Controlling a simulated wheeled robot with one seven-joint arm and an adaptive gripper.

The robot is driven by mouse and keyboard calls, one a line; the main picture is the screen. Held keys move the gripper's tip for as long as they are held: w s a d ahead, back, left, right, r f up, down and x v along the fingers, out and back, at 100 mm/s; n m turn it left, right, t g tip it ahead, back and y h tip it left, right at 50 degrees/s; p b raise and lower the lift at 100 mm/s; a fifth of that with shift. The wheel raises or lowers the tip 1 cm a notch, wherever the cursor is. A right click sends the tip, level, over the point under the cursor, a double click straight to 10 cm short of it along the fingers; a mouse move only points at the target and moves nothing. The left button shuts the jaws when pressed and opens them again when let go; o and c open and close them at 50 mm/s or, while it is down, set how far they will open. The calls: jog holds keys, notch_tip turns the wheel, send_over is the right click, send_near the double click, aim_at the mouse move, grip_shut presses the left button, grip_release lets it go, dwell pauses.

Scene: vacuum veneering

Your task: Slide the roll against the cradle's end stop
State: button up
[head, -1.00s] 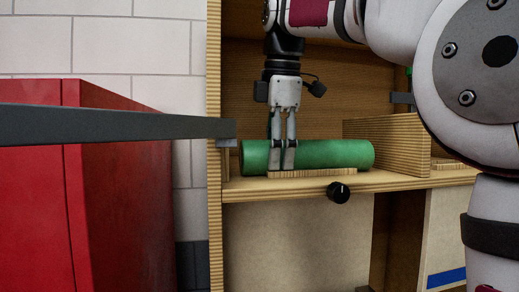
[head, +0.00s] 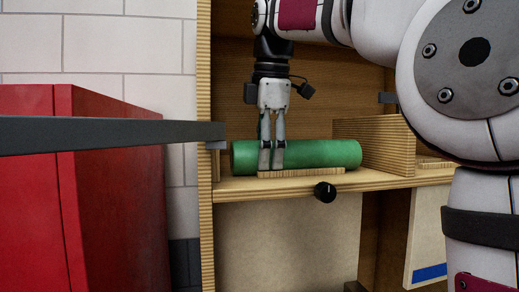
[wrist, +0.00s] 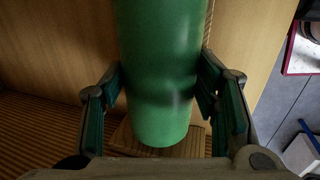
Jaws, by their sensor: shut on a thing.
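The green roll (head: 325,153) lies on its side along a low wooden cradle (head: 305,174) on the shelf. Both of its ends overhang the cradle, the left a little more. My gripper (head: 271,166) comes down from above and is shut on the roll left of its middle. In the wrist view the roll (wrist: 160,70) passes between the two fingers, with one finger on each side. The cradle (wrist: 120,140) shows beneath its near end. I cannot make out the end stop; the roll and fingers hide part of the cradle.
A wooden divider (head: 375,141) stands on the shelf just right of the roll. The cabinet's side panel (head: 204,190) is close to the left. A dark grey bar (head: 110,134) crosses in front of a red cabinet (head: 115,200). A black knob (head: 325,192) sits below the shelf edge.

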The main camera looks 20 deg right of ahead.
jog(key=shift+a+f, duration=0.1)
jog(key=shift+a, duration=0.1)
jog(key=shift+w+a, duration=0.2)
jog(key=shift+a, duration=0.7)
jog(key=shift+a+p, duration=0.15)
jog(key=shift+p, duration=0.35)
dwell(0.5)
jog(key=o, duration=1.6)
jog(key=shift+c, duration=0.2)
jog(key=shift+v, duration=3.75)
jog(key=shift+w, duration=0.1)
